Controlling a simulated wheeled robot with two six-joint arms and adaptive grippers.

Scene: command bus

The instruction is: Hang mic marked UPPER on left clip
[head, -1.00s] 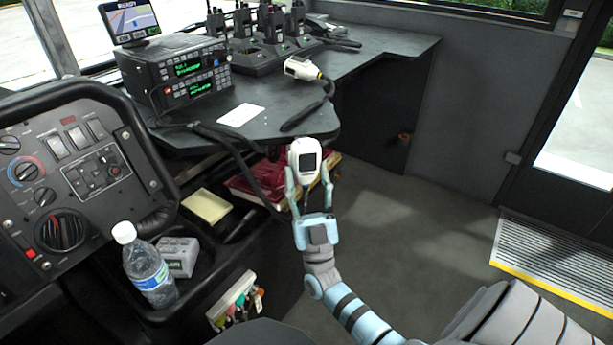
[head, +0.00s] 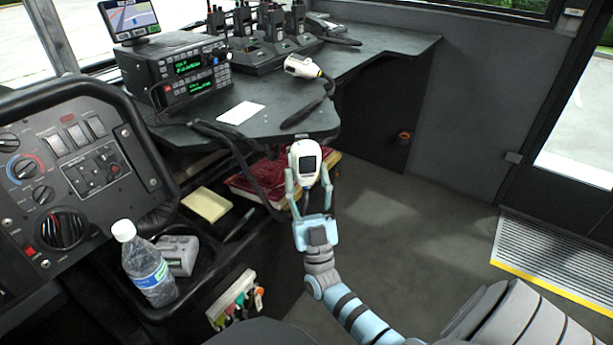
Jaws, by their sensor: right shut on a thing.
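My right gripper (head: 309,192) is shut on a white hand mic (head: 306,174) with a dark square on its face. It holds the mic roughly upright, in front of the desk's near edge. No marking can be read on it. A second white mic (head: 303,66) lies on the desk, with a dark cord by it. The two stacked radios (head: 190,75) with green displays stand at the desk's left. I cannot make out the clips. My left gripper is not in view.
The dark desk (head: 285,113) carries several handheld radios in chargers (head: 268,50) and a white card (head: 240,113). Red books (head: 258,183) lie beneath. A water bottle (head: 149,266) stands in the console tray at lower left. The floor at right is clear.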

